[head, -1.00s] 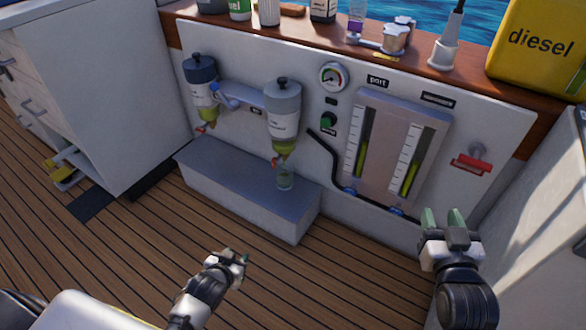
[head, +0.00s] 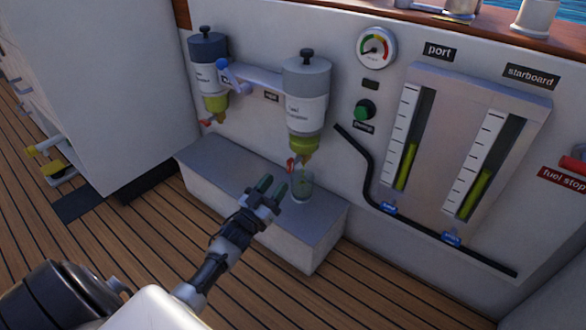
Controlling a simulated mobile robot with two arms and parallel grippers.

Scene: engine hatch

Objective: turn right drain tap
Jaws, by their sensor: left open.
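The right drain tap (head: 291,163) is a small red lever under the right filter bowl (head: 304,118), which has a grey top and a yellow-green base. A clear cup (head: 302,187) with a little greenish liquid stands below it on the grey ledge. My left gripper (head: 272,188) is open and empty, just left of the cup and a little below the tap, apart from the tap. A second red tap (head: 206,122) sits under the left filter (head: 209,75). My right gripper is out of view.
A grey ledge (head: 215,168) runs below the filters. A black hose (head: 365,175) and gauge panel (head: 455,140) with blue valves are at right. A red fuel stop handle (head: 573,163) is at the far right. A white cabinet (head: 110,80) stands at left.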

